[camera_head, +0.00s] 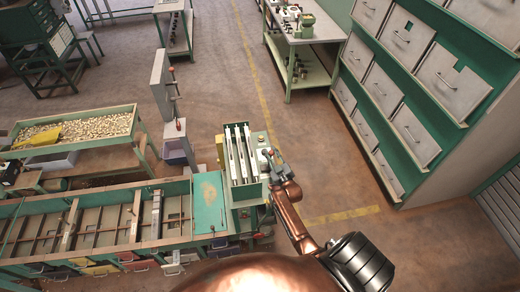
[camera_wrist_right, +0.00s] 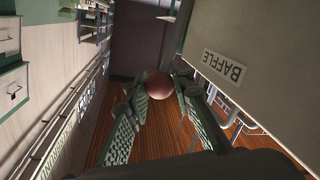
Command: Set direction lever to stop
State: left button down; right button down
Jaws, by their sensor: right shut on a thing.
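My right gripper (camera_head: 270,157) is at the right side of the green machine's end unit (camera_head: 243,190), beside its upright pale slats. In the right wrist view, the two ridged fingers of my right gripper (camera_wrist_right: 160,95) are shut on a round reddish-brown knob (camera_wrist_right: 158,83), which looks like the ball end of the direction lever. The lever's shaft is mostly hidden, and its stop mark cannot be read. My left gripper is in neither view.
A panel labelled BAFFLE (camera_wrist_right: 225,68) stands close beside the fingers. A long green trough (camera_head: 95,228) runs left from the end unit. A tray of nuts (camera_head: 75,130) is behind it. Drawer cabinets (camera_head: 420,80) stand at the right, with open floor before them.

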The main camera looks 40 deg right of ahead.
jog(key=shift+a, duration=0.2)
jog(key=shift+w+a, duration=0.1)
jog(key=shift+a, duration=0.05)
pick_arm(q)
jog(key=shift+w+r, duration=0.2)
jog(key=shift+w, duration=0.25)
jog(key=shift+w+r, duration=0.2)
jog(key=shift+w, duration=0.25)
pick_arm(e)
jog(key=shift+w+a, duration=0.3)
jog(key=shift+a, duration=0.1)
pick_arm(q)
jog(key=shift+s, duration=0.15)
pick_arm(e)
jog(key=c, duration=1.7)
grip_release()
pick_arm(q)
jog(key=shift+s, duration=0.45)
pick_arm(e)
jog(key=shift+o, duration=0.2)
jog(key=shift+d, duration=0.1)
